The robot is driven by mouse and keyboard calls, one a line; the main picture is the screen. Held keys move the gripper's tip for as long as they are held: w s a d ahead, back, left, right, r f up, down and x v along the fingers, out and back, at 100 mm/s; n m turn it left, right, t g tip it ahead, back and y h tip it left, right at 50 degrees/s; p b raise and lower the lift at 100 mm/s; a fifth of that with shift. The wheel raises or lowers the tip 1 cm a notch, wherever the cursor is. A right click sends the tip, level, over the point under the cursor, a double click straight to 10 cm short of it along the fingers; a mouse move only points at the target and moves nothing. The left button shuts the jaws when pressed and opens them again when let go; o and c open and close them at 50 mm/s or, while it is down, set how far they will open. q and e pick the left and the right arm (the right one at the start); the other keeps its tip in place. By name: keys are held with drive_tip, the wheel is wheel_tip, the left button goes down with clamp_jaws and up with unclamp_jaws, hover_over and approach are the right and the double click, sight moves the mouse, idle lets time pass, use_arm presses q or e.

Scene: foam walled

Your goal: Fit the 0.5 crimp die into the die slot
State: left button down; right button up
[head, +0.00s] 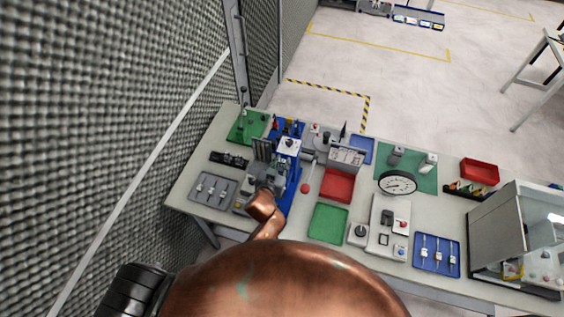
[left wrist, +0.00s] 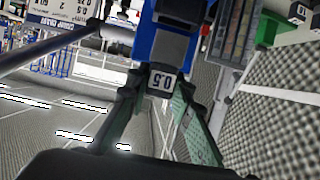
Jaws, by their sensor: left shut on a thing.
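The 0.5 crimp die (left wrist: 163,82) shows in the left wrist view as a small dark block with a white 0.5 label, which appears upside down. My left gripper (left wrist: 160,100) is shut on it, with a finger on each side. The blue and grey press (left wrist: 168,38) is directly beyond the die; the die slot itself is hidden, and I cannot tell whether the die touches the press. In the head view my left gripper (head: 268,180) is at the front of the press (head: 287,148), and my wrist hides the die. My right gripper is not in view.
A grey tray (head: 230,191) with several small parts lies left of the press. A green board (head: 243,138) is behind it. Red (head: 337,185) and green (head: 328,222) trays lie to the right. A foam wall (head: 90,120) runs close along the left.

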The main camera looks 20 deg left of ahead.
sight(281, 169)
use_arm(q)
drive_tip(key=shift+r, duration=0.1)
idle(0.4)
drive_tip(key=shift+f+b, duration=1.25)
drive_tip(key=shift+f, duration=0.8)
drive_tip(key=c, duration=1.6)
unclamp_jaws()
drive_tip(key=shift+s, duration=0.1)
drive_tip(key=v, duration=1.2)
drive_tip(key=shift+r, duration=0.1)
